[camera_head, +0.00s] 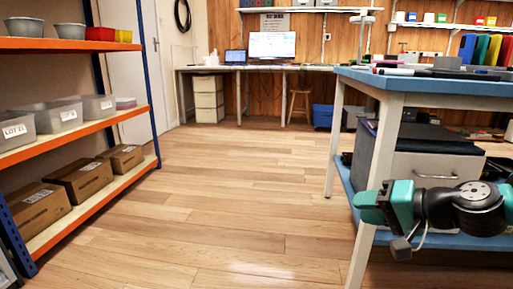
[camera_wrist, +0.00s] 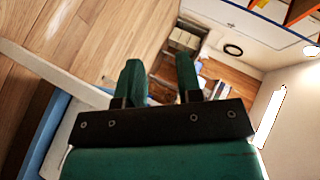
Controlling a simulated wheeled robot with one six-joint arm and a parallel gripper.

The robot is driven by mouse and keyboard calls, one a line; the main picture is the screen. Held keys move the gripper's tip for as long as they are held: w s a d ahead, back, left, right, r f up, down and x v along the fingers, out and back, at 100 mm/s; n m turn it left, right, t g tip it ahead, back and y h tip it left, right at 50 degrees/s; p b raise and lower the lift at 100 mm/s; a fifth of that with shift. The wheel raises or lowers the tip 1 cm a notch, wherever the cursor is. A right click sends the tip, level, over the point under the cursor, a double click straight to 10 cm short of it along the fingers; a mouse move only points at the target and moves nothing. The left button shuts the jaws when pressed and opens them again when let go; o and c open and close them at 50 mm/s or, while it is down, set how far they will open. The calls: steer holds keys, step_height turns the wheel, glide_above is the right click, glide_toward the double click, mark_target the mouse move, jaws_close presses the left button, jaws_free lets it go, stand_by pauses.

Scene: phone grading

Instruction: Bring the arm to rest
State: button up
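My gripper (camera_wrist: 159,62) shows in the wrist view with its two dark green fingers standing apart. Nothing is between them, so it is open and empty. In the head view my teal and black arm is at the lower right, in front of the blue workbench (camera_head: 440,86). The arm is bent, and its teal end points left, below the level of the bench top. The fingertips are hard to make out in that view. The arm's base end is cut off by the right edge.
A shelf rack (camera_head: 70,45) with grey bins (camera_head: 98,107) and cardboard boxes (camera_head: 80,180) stands at the left. A grey drawer unit (camera_head: 430,165) sits under the workbench. A desk with a monitor (camera_head: 271,45) and a stool (camera_head: 299,98) are at the back. The wooden floor (camera_head: 220,200) between is clear.

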steer(key=s+a+r+n+g+p, duration=0.6)
steer(key=s+a+r+n+g, duration=0.15)
steer(key=s+a+r, duration=0.3)
steer(key=s+r+n+g+h+p, duration=0.2)
steer(key=s+r+n+h+p, duration=0.3)
steer(key=s, duration=0.5)
step_height(320, 180, up, 39)
steer(key=p, duration=3.8)
steer(key=shift+s+a+f+y, duration=0.2)
steer(key=shift+s+y, duration=0.05)
steer(key=shift+y, duration=0.05)
steer(key=shift+g, duration=0.25)
